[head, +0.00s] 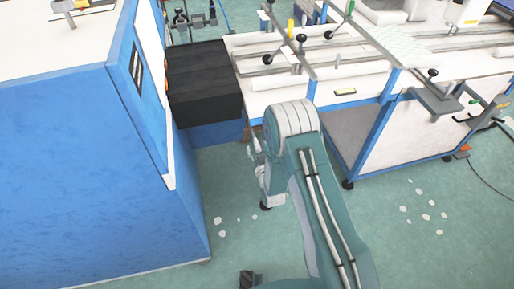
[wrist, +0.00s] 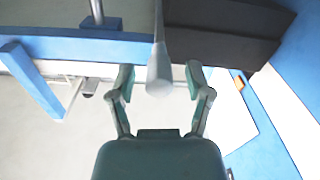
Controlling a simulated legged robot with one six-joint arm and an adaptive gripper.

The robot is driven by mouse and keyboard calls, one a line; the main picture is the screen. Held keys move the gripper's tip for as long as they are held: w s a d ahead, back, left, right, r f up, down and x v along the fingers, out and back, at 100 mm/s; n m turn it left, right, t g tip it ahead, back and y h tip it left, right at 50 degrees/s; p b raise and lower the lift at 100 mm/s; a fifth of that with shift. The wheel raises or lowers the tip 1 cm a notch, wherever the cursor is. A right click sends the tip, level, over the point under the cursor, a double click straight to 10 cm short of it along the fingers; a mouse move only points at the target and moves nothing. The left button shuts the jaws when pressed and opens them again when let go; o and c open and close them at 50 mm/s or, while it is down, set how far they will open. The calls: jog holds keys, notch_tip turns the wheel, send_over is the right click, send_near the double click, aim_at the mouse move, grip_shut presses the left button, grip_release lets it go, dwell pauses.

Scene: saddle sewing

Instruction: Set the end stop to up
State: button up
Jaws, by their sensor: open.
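My gripper (wrist: 160,78) is open in the wrist view, its two green fingers spread apart. A grey rod (wrist: 159,72) with a thicker, rounded end shows between the fingertips, with a gap on both sides. I cannot tell for sure whether this rod is the end stop, nor how far it is from the fingers in depth. In the head view my arm reaches toward the front of the white and blue machine table (head: 262,99), and the arm hides most of my gripper and the rod.
A black box-shaped cover (head: 205,82) joins the table to a large blue cabinet (head: 90,170) at the left. Levers with black knobs, such as this one (head: 268,59), stand on the table. Pale scraps (head: 427,217) lie on the open green floor.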

jog(key=v, duration=1.2)
jog(key=shift+w, duration=0.1)
jog(key=w+d+r+m+g+h, duration=0.1)
jog(key=w+d+r+g+h, duration=0.15)
jog(key=w+r, duration=0.55)
jog(key=s+d+r+m+g, duration=0.1)
jog(key=s+d+r+g, duration=0.1)
jog(key=r, duration=0.5)
jog(key=s+d+r+m+g, duration=0.1)
jog(key=s+d+r, duration=0.15)
jog(key=r, duration=0.35)
jog(key=s+d+r+g, duration=0.2)
jog(key=s+r, duration=0.2)
jog(key=s, duration=0.4)
jog(key=s+d+r+m+g+h, duration=0.1)
jog(key=s+r, duration=0.3)
jog(key=s, duration=0.5)
jog(key=s+d+r+m+g+h, duration=0.1)
jog(key=s+d+r+g, duration=0.2)
jog(key=s, duration=0.5)
jog(key=shift+s+d+r, duration=0.3)
jog(key=shift+s+r, duration=0.05)
jog(key=shift+r, duration=0.35)
jog(key=shift+h, duration=0.25)
